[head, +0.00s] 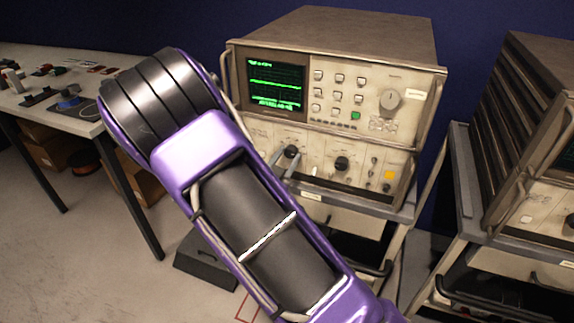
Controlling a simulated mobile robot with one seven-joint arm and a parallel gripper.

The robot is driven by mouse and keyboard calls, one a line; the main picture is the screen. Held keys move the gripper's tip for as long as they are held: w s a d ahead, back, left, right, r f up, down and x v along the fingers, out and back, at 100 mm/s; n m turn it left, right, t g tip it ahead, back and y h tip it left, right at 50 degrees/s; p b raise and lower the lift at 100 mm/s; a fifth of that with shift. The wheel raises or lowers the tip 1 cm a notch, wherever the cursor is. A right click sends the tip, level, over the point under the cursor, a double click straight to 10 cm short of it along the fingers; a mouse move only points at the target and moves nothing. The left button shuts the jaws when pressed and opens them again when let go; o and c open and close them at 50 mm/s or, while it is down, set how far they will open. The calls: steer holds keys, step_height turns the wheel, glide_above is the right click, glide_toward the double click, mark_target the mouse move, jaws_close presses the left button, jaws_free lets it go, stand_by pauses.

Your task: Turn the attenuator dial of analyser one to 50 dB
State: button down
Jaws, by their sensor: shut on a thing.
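The analyser (335,45) in the middle is a beige instrument with a lit green-trace screen (275,82), standing on a cart. Its lower panel has a left black dial (291,151) and a second black dial (342,163). A large grey knob (390,100) sits at the upper right. My gripper (284,162) shows only as slim grey fingers, shut at the left black dial. My purple arm hides its body and part of the lower panel. The dial's scale and the panel labels are too small to read, so I cannot tell its setting.
A second instrument (521,110) stands on another cart at the right, with a narrow gap between. A workbench (75,122) with small parts is at the left. A dark box (206,262) lies on the floor beside the middle cart (400,212).

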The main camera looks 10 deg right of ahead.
steer(key=shift+f+m+b, duration=0.2)
steer(key=shift+m+b, duration=1)
steer(key=shift+b, duration=0.05)
steer(key=shift+r+m, duration=0.15)
steer(key=shift+m, duration=1.05)
steer(key=shift+c, duration=2.2)
jaws_free()
steer(key=shift+s, duration=0.1)
steer(key=v, duration=1.7)
steer(key=shift+s+a, duration=0.1)
steer(key=shift+a, duration=0.05)
